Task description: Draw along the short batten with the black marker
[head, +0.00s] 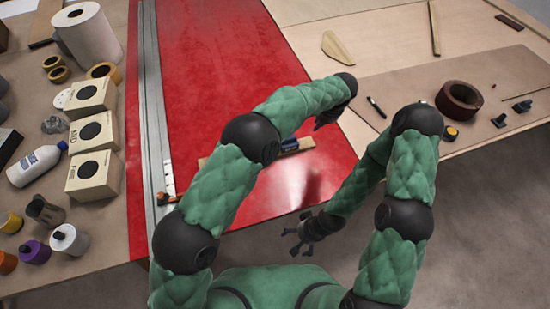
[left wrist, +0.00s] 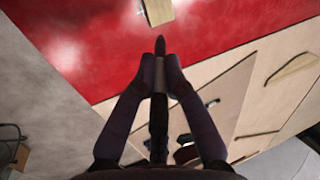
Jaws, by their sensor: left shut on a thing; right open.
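The short batten (head: 299,146) is a pale wooden strip lying on the red sheet, partly hidden behind my left arm in the head view. Its end shows at the top of the left wrist view (left wrist: 159,11). My left gripper (head: 322,121) is above the red sheet, to the upper right of the batten. In the left wrist view its fingers (left wrist: 160,78) are shut on the black marker (left wrist: 160,46), whose dark tip points toward the batten, apart from it in the picture. My right gripper (head: 304,235) is open and empty near the sheet's front edge.
A dark blue object (head: 288,144) sits at the batten. A long metal straightedge (head: 152,100) runs along the red sheet's (head: 210,50) left side. Boxes, bottles and tape rolls crowd the left. A brown ring (head: 459,101) and a small dark pen-like object (head: 376,107) lie right.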

